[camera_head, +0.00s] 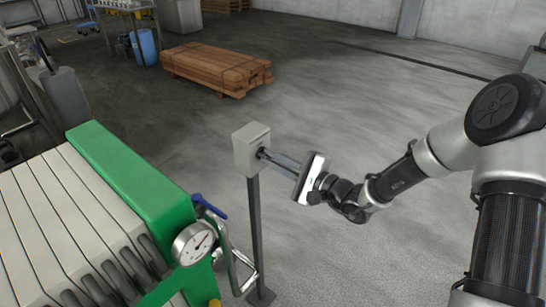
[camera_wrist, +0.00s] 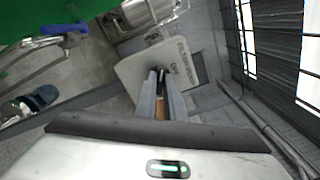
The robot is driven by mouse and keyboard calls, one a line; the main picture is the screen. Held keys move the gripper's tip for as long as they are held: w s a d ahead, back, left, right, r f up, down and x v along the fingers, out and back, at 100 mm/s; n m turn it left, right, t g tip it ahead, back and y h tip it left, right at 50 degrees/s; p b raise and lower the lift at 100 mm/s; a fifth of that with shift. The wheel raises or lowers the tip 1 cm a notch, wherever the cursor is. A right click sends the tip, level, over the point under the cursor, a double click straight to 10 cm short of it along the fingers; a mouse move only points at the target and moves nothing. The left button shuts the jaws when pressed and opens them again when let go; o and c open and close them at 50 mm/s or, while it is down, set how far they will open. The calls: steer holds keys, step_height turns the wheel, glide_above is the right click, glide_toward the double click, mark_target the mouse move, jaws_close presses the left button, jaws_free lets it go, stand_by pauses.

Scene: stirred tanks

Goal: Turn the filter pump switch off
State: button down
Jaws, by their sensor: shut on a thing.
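A light grey switch box (camera_head: 251,148) stands on a dark post (camera_head: 257,230) beside the green filter press. In the wrist view the box face (camera_wrist: 133,70) carries printed lettering, small and tilted. My gripper (camera_head: 265,154) reaches the box from the right, its two fingers pointing at the face. In the wrist view my gripper (camera_wrist: 161,84) is shut on the small dark switch (camera_wrist: 162,75) at the middle of the face. The fingers hide most of the switch, so I cannot tell its position.
The green filter press (camera_head: 130,180) with pale plates fills the lower left. A pressure gauge (camera_head: 193,244), a blue-handled valve (camera_head: 209,206) and bent pipes stick out towards the post. A stack of timber (camera_head: 215,68) lies farther back. The floor right of the post is clear.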

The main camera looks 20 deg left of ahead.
steer(key=m+p, duration=0.3)
steer(key=m, duration=0.3)
steer(key=shift+r+m, duration=0.1)
steer(key=shift+m, duration=0.2)
steer(key=m+p, duration=0.2)
steer(key=m, duration=0.3)
steer(key=shift+p, duration=0.35)
steer(key=shift+m, duration=0.3)
steer(key=c, duration=1.8)
jaws_free()
steer(key=shift+c, duration=0.2)
steer(key=shift+d, duration=0.1)
steer(key=v, duration=1.7)
